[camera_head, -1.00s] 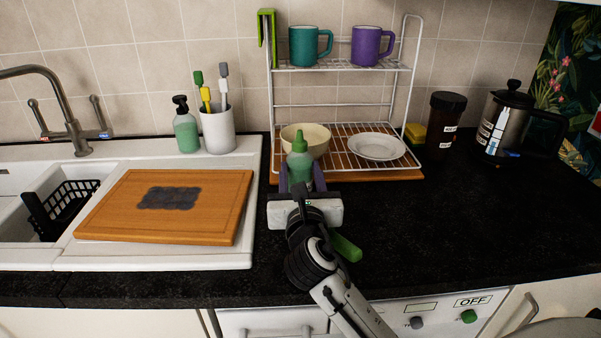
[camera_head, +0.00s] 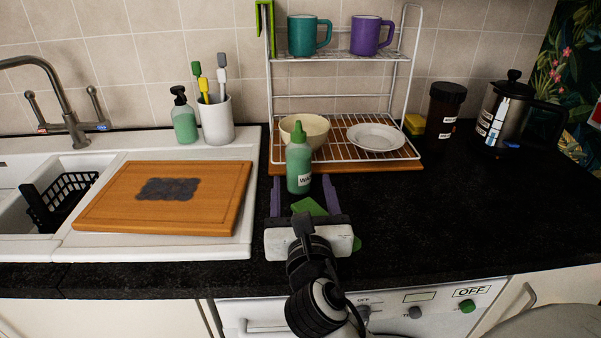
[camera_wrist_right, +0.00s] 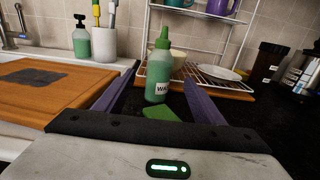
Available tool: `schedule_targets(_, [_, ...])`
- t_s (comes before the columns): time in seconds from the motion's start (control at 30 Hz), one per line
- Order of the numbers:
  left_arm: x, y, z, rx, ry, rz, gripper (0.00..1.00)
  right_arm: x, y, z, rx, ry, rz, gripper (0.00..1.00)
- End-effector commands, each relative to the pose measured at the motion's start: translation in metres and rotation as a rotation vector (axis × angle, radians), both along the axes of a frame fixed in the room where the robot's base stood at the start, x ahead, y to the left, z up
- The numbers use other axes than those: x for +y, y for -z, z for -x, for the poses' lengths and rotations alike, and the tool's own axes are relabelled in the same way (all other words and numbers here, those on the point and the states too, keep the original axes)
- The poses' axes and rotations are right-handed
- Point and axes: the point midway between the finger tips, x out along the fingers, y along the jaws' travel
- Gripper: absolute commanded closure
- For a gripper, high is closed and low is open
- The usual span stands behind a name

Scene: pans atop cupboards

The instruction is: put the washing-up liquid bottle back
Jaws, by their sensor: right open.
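The washing-up liquid bottle (camera_head: 299,168) is green with a green pointed cap and a white label. It stands upright on the black worktop, just in front of the wire dish rack (camera_head: 350,148). My right gripper (camera_head: 305,188) is open, its purple fingers pointing at the bottle from the near side. In the right wrist view the bottle (camera_wrist_right: 159,75) stands beyond the fingertips, clear of both. A flat green item (camera_head: 308,206) lies on the worktop between the fingers, partly hidden by the gripper. My left gripper is not in view.
A wooden board (camera_head: 165,195) lies over the sink drainer at left. A soap dispenser (camera_head: 184,120) and a white brush cup (camera_head: 216,120) stand behind it. A bowl (camera_head: 316,128) and plate (camera_head: 375,137) sit in the rack. The worktop right of my gripper is clear.

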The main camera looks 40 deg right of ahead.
Motion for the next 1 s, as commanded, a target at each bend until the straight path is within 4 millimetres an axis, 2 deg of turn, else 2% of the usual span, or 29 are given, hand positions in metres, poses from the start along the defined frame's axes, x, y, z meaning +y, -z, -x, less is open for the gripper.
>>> schedule_targets(0.1, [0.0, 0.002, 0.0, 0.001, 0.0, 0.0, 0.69, 0.01, 0.002, 0.015, 0.001, -0.001, -0.002, 0.37])
schedule_targets(0.3, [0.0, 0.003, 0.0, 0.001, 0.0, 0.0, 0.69, 0.016, 0.0, 0.026, -0.001, 0.001, -0.001, 0.37])
schedule_targets(1.0, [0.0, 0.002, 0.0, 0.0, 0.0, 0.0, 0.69, 0.016, 0.0, 0.026, 0.0, 0.001, 0.0, 0.37])
